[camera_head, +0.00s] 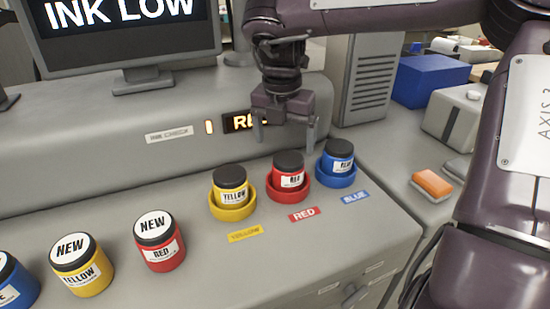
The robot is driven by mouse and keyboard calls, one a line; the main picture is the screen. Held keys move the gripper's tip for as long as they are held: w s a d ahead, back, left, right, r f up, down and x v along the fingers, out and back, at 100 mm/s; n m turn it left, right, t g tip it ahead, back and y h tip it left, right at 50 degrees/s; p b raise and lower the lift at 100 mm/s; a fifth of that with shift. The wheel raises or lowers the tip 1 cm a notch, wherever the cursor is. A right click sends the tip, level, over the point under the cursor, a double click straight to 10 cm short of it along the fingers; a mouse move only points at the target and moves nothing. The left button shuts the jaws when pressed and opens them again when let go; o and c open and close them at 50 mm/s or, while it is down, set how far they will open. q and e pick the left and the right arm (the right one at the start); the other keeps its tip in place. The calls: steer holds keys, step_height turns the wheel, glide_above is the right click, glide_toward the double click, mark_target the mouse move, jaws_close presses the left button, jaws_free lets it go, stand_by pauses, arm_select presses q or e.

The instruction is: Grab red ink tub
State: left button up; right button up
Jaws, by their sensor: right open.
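A red ink tub (289,178) with a black lid and a RED label sits in a red round holder (289,195) on the grey machine top. A second red ink tub (161,252), its lid marked NEW, stands on the surface further left and nearer. My right gripper (285,143) points down above and just behind the tub in the red holder, its fingers apart and nothing between them. My left gripper is not in view.
A yellow tub (231,190) and a blue tub (337,159) sit in holders on either side of the red one. NEW yellow (85,272) and blue (12,285) tubs stand at lower left. A monitor (125,30) reads INK LOW. An orange-topped block (432,183) lies at right.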

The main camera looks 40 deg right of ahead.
mark_target(288, 158)
steer(key=shift+s+f+p, duration=0.15)
steer(key=shift+f, duration=0.4)
steer(key=shift+s+f+p, duration=0.15)
steer(key=shift+f, duration=0.4)
steer(key=shift+s+d+f, duration=0.1)
steer(key=shift+f, duration=0.25)
steer(key=f, duration=0.1)
steer(key=f+p, duration=0.1)
steer(key=f, duration=0.1)
steer(key=f+p, duration=0.1)
steer(key=shift+d+f, duration=0.2)
steer(key=shift+d, duration=0.2)
steer(key=shift+f, duration=0.15)
steer(key=c, duration=0.7)
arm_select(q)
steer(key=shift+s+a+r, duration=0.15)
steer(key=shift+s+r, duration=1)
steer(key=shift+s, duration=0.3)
arm_select(e)
steer(key=c, duration=0.4)
